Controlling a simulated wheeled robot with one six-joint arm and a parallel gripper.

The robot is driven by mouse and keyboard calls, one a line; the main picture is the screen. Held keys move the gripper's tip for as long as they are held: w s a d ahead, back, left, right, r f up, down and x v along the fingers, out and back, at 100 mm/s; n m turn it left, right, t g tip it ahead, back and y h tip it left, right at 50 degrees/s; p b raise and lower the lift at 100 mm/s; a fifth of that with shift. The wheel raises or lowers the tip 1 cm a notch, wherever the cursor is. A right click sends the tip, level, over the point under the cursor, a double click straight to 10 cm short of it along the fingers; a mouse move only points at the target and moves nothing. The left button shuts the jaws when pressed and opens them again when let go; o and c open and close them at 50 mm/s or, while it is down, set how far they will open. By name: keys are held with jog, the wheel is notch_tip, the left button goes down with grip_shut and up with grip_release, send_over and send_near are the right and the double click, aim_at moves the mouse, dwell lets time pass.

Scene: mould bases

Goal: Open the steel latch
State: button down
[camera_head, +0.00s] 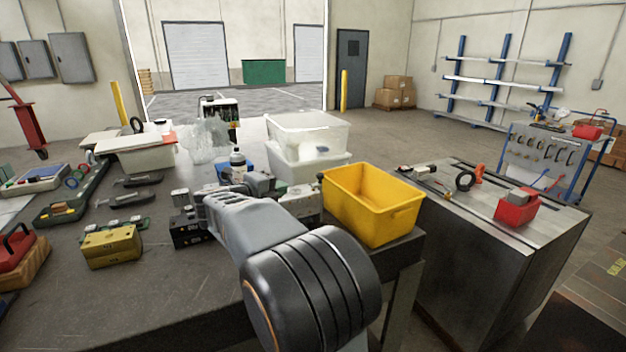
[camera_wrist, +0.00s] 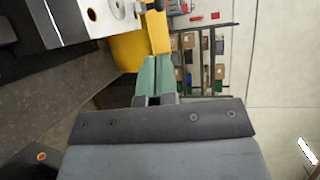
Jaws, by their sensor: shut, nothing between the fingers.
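My gripper (camera_wrist: 153,75) shows in the wrist view with its two pale green fingers together and nothing between them. The fingertips lie in front of the yellow bin in that view. At the upper left of the wrist view is a mould base (camera_wrist: 90,16), a light metal block with round holes and a dark side. A round grey part sits on its top near the frame edge. I cannot tell for sure which part is the steel latch. The fingers look apart from the block. In the head view, my arm hides the gripper's fingertips and part of the bench there.
The yellow bin (camera_head: 372,207) stands at the bench's right corner, close to my arm. Clear plastic tubs (camera_head: 307,135) stand behind. A brass-coloured block (camera_head: 111,247) and a black block (camera_head: 188,232) sit left of my arm.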

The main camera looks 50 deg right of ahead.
aim_at(318, 176)
jog(key=d, duration=0.4)
jog(key=d+f+p, duration=0.1)
jog(key=d, duration=0.4)
jog(key=w+d+f, duration=0.1)
jog(key=d, duration=0.3)
jog(key=shift+d+f, duration=0.2)
jog(key=shift+d, duration=0.2)
jog(key=shift+w, duration=0.1)
